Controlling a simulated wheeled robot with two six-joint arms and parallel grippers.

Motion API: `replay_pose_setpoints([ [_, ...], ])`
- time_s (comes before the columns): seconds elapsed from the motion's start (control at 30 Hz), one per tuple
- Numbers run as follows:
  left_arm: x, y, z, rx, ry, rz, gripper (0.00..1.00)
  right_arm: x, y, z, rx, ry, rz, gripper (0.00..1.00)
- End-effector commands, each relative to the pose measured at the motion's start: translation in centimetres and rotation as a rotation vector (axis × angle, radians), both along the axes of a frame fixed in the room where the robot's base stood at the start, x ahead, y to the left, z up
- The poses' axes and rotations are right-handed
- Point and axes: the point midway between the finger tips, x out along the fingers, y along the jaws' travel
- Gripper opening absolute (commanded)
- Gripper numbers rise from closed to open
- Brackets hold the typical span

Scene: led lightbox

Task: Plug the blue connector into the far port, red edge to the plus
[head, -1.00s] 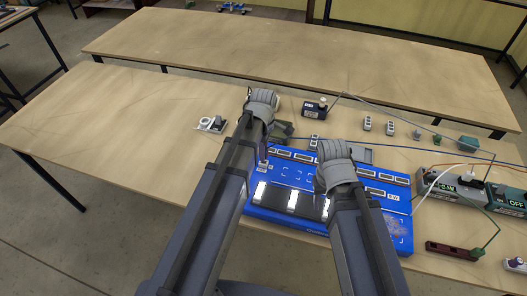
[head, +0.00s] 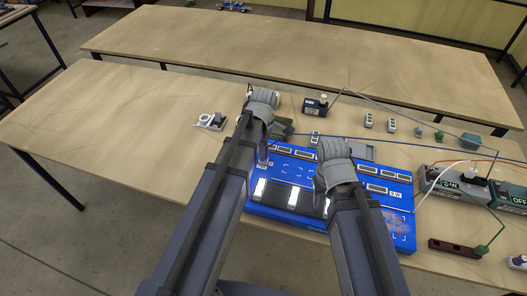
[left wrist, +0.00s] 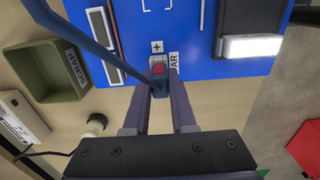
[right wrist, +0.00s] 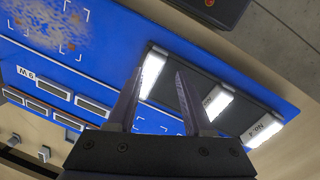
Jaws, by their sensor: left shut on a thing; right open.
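In the left wrist view, the blue connector (left wrist: 159,88) with a red edge sits between the fingertips of my left gripper (left wrist: 160,84), which is shut on it. Its red part faces the plus mark (left wrist: 157,47) and meets the grey port (left wrist: 157,61). A partly hidden label ending in "AR" (left wrist: 173,61) lies beside this port. I cannot tell how deep the connector is. A blue cable runs up and left from it. In the head view, my left gripper (head: 264,146) is at the blue board's (head: 283,172) back left corner. My right gripper (right wrist: 161,73) is open and empty above the board.
Black panels with lit white strips (head: 292,197) lie on the board. An olive scrap bin (left wrist: 45,85) stands close to the left gripper. Several small blocks, cables and a power unit (head: 455,188) are on the right. The table's left part is clear.

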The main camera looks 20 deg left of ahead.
Motion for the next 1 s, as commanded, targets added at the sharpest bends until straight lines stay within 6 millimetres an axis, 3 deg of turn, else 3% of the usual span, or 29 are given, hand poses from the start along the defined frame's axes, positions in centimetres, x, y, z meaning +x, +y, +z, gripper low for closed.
replay_pose_setpoints([
  [0.5, -0.2, 0.1, -1.8, 0.002, 0.005, 0.001, 0.00, -0.5, 0.0, -1.8, 0.006, 0.010, -0.002, 0.50],
  [1.0, -0.4, 0.3, -1.6, 0.006, 0.006, 0.003, 0.00, -0.7, -0.2, -1.6, 0.006, 0.010, -0.006, 0.50],
])
